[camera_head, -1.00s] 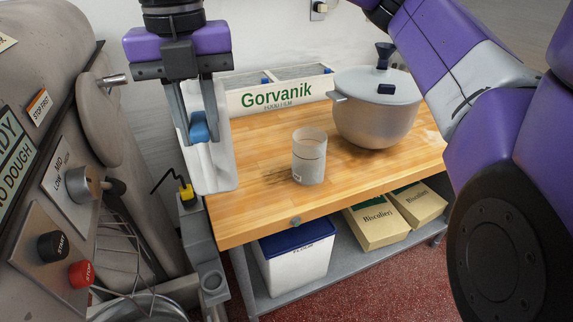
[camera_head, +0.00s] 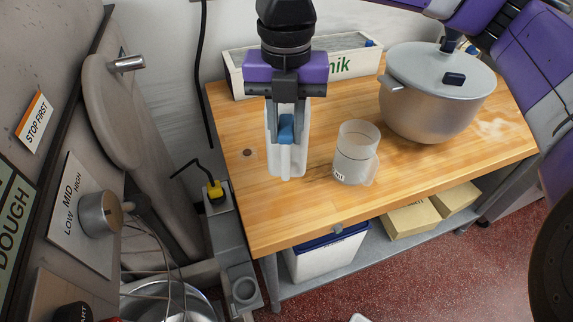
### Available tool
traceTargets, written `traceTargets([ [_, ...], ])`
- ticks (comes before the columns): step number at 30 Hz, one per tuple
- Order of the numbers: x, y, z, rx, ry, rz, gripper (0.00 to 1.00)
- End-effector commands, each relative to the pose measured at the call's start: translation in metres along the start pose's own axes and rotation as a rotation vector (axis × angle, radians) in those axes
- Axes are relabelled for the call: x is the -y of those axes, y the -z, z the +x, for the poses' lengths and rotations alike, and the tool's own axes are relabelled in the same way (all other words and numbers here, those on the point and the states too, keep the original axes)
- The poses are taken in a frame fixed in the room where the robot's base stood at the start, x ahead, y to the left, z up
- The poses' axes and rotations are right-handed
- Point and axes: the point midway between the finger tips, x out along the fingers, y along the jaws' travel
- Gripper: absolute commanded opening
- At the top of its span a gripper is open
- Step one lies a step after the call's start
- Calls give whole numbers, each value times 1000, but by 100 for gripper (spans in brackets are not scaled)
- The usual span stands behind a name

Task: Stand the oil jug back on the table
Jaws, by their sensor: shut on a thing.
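The oil jug (camera_head: 297,161) is a white container with a blue part near its top. My gripper (camera_head: 287,130) points down from above and is shut on the jug at its blue part, with a finger on either side. The jug looks close to upright over the left part of the wooden table (camera_head: 285,215). I cannot tell whether its base touches the top or hangs just above it. The gripper hides part of the jug's upper side.
A clear measuring cup (camera_head: 356,153) stands close to the right of the jug. A large lidded pot (camera_head: 430,105) stands farther right, and a food film box (camera_head: 345,66) lies along the back. The table front is clear. Dough machine (camera_head: 75,150) is at left.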

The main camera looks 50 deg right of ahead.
Motion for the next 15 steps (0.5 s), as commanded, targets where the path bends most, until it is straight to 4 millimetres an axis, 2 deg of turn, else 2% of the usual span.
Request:
traceTargets([
  [3, 1, 1, 26, -4, 0, 1, 0],
  [6, 0, 1, 44, -3, -1, 1, 0],
  [15, 1, 1, 72, -2, 0, 0, 0],
])
